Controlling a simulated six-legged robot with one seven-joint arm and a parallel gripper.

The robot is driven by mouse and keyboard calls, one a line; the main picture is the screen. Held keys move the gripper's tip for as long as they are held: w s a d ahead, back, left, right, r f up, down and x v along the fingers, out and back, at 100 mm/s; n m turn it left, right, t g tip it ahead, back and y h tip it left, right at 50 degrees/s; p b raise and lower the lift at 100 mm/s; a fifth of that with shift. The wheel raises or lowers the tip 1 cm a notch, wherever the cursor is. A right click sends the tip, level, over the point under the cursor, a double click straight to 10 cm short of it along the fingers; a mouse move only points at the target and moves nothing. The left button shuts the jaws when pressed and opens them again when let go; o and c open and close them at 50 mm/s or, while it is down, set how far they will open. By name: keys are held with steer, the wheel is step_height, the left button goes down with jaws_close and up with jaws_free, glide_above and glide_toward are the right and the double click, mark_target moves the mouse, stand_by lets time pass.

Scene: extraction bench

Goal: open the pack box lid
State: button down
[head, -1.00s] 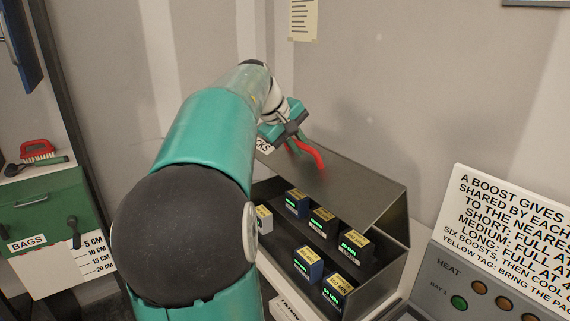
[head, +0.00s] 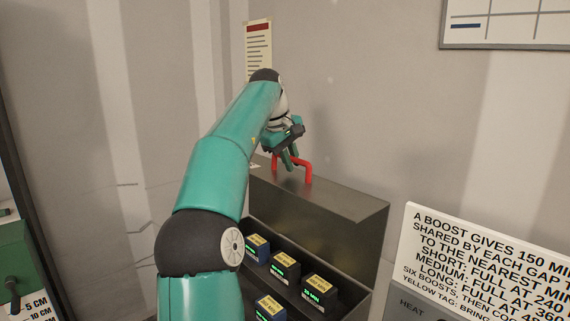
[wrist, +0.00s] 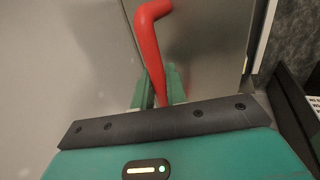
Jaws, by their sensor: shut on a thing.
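The pack box (head: 370,275) is a dark grey metal box below and right of my arm. Its lid (head: 335,200) is raised at the back, leaving the front of the box uncovered. A red bar handle (head: 307,168) stands on the lid and also shows in the wrist view (wrist: 149,45). My gripper (head: 290,162) is shut on the handle, its green fingers (wrist: 156,90) on either side of the bar. Several dark battery packs (head: 285,267) with yellow tags and green displays sit inside. My arm hides the box's left side.
A white sign (head: 465,265) with black text stands right of the box, above a grey heat panel (head: 420,308). A green cabinet (head: 15,265) is at the far left. A posted sheet (head: 259,50) hangs on the wall behind my gripper.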

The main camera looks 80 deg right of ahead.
steer(key=shift+s+d, duration=0.15)
steer(key=shift+s, duration=0.05)
steer(key=c, duration=1.5)
jaws_free()
steer(key=shift+o, duration=0.2)
steer(key=shift+r, duration=0.1)
steer(key=v, duration=0.7)
steer(key=shift+r, duration=0.2)
